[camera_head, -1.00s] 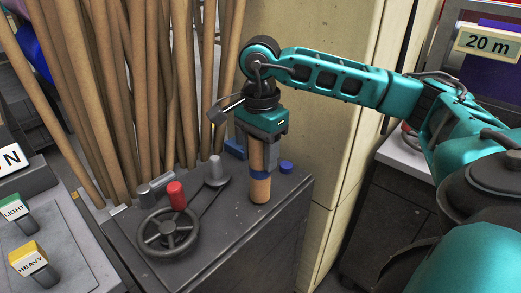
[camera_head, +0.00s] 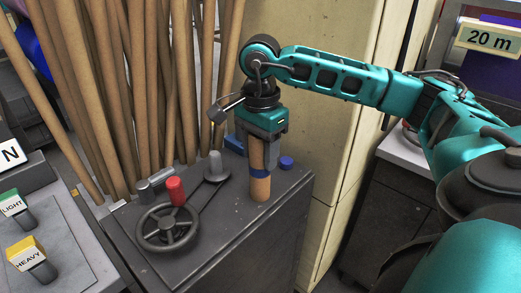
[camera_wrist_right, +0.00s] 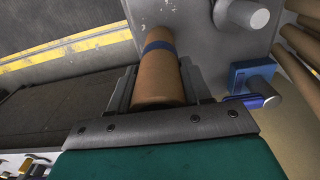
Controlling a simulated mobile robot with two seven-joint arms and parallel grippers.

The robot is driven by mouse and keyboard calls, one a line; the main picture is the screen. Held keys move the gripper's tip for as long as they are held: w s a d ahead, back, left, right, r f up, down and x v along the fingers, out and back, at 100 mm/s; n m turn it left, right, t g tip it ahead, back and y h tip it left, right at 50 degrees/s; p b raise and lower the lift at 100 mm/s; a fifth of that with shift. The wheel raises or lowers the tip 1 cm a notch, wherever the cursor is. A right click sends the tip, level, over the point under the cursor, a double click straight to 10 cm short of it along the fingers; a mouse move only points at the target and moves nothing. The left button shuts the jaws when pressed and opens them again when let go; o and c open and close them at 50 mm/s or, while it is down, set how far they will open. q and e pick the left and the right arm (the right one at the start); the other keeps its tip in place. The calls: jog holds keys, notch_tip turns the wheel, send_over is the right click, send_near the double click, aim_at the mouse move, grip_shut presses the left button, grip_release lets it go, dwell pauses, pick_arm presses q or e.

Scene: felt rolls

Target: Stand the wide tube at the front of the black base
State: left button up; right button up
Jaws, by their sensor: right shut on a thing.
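A brown cardboard tube with a blue band (camera_head: 260,188) stands close to upright at the right end of the dark base's top (camera_head: 225,225). My right gripper (camera_head: 264,150) points down from above and is shut around the tube's upper part. Its lower end appears to touch the top, though exact contact is hard to tell. In the right wrist view the tube (camera_wrist_right: 160,75) lies between the two fingers, its blue band beyond them. My left gripper is not in view.
A dark handwheel (camera_head: 167,227), a red knob (camera_head: 176,190) and a grey peg (camera_head: 215,165) are left of the tube. A blue cap (camera_head: 287,162) sits behind it to the right. Tall brown rolls (camera_head: 140,90) lean behind. A cream cabinet (camera_head: 330,100) stands close on the right.

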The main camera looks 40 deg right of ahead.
jog(key=shift+f, duration=0.1)
jog(key=o, duration=1.4)
jog(key=shift+c, duration=0.2)
notch_tip(320, 180, up, 13)
jog(key=p, duration=0.2)
jog(key=shift+p, duration=0.35)
